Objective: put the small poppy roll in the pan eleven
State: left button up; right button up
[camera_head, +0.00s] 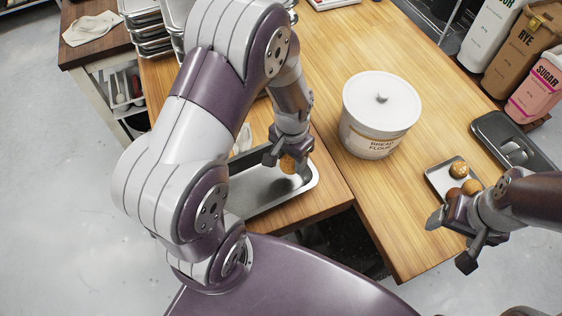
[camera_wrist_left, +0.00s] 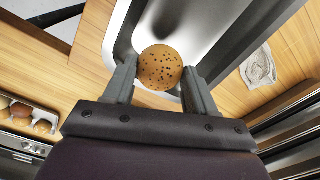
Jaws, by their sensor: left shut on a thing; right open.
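The small poppy roll (camera_head: 288,165) is a round brown roll, and dark specks show on it in the left wrist view (camera_wrist_left: 160,68). My left gripper (camera_head: 283,156) is shut on it, one finger on each side. It holds the roll over one end of a long grey metal pan (camera_head: 296,187); the pan also shows behind the roll in the left wrist view (camera_wrist_left: 204,24). I cannot tell whether the roll touches the pan. No number is readable on the pan, and my left arm hides part of it. My right gripper (camera_head: 452,240) is open near the table's right front edge.
A white flour tub (camera_head: 380,113) stands mid-table. A small tray (camera_head: 436,177) with several rolls lies beside my right gripper, with a dark tray (camera_head: 487,124) behind it. Stacked pans (camera_head: 150,35) stand back left. Bags line the back right. Wood behind the tub is mostly clear.

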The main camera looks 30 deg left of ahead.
aim_at(285, 163)
pick_arm(q)
jog(key=shift+w+a+f, duration=0.2)
jog(key=shift+a+f, duration=0.3)
jog(key=shift+f, duration=0.05)
jog(key=shift+w+a+f, duration=0.15)
jog(key=shift+a+f, duration=0.3)
jog(key=shift+f, duration=0.05)
notch_tip(285, 163, down, 3)
jog(key=shift+s+d+r+p, duration=0.1)
jog(key=shift+p, duration=0.35)
jog(key=shift+s+d+f, duration=0.1)
jog(key=shift+s+f, duration=0.1)
jog(key=shift+f, duration=0.05)
jog(key=shift+w+f, duration=0.1)
jog(key=o, duration=0.8)
jog(key=shift+w+r, duration=0.1)
jog(key=shift+r, duration=0.4)
notch_tip(285, 163, up, 11)
jog(key=shift+f+b, duration=0.1)
jog(key=shift+b, duration=0.7)
jog(key=s+d+r+n+t, duration=0.1)
jog(key=s+r+n, duration=0.1)
jog(key=s, duration=0.3)
jog(key=shift+s+d+r+n, duration=0.25)
jog(key=shift+d+r+n, duration=0.15)
jog(key=shift+r, duration=0.2)
pick_arm(e)
jog(key=shift+w+f, duration=0.3)
jog(key=shift+w, duration=0.2)
